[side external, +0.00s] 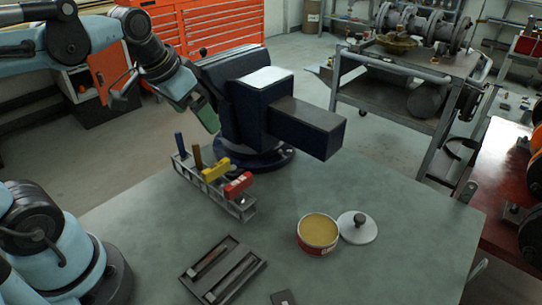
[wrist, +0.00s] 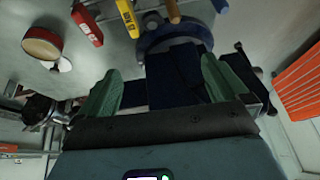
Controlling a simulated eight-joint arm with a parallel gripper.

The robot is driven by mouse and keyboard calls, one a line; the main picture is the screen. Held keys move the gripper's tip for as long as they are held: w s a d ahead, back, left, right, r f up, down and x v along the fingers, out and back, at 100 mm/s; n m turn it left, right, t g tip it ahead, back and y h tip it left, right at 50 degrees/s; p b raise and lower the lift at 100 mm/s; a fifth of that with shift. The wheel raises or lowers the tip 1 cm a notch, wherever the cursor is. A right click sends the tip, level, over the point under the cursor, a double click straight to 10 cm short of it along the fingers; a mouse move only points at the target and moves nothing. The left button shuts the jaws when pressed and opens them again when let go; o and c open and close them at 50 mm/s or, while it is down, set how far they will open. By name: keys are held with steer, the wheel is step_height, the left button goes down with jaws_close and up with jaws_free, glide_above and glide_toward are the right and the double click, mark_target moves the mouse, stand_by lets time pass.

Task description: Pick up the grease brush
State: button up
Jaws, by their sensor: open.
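A grey rack (side external: 213,188) on the table holds several tools. One has a brown wooden handle (side external: 198,158) standing upright and may be the grease brush; its lower end is hidden in the rack. This handle also shows at the top of the wrist view (wrist: 172,11). Beside it are a blue handle (side external: 179,143), a yellow one (side external: 216,169) and a red one (side external: 238,185). My gripper (side external: 208,116) is above and behind the rack, beside the vise. In the wrist view its green fingers (wrist: 160,86) are apart, with the vise beyond them and no tool held.
The large dark blue vise (side external: 267,108) stands close beside my gripper and the rack. An open tin of yellow grease (side external: 318,233) and its lid (side external: 357,228) are at front right. A dark slotted tray (side external: 241,281) lies in front. The table's right side is clear.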

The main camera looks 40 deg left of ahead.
mark_target(178, 132)
steer(key=shift+t, duration=0.9)
steer(key=d+f, duration=0.1)
steer(key=s+d+f, duration=0.1)
steer(key=f, duration=0.1)
steer(key=d+f, duration=0.1)
steer(key=shift+s+d+f, duration=0.25)
steer(key=shift+s+d, duration=0.05)
steer(key=shift+s, duration=0.1)
steer(key=shift+d+f+h, duration=0.15)
steer(key=shift+f+h, duration=0.1)
steer(key=shift+h, duration=0.05)
steer(key=shift+c, duration=1.1)
steer(key=shift+s, duration=0.1)
steer(key=c, duration=0.7)
steer(key=shift+c, duration=0.2)
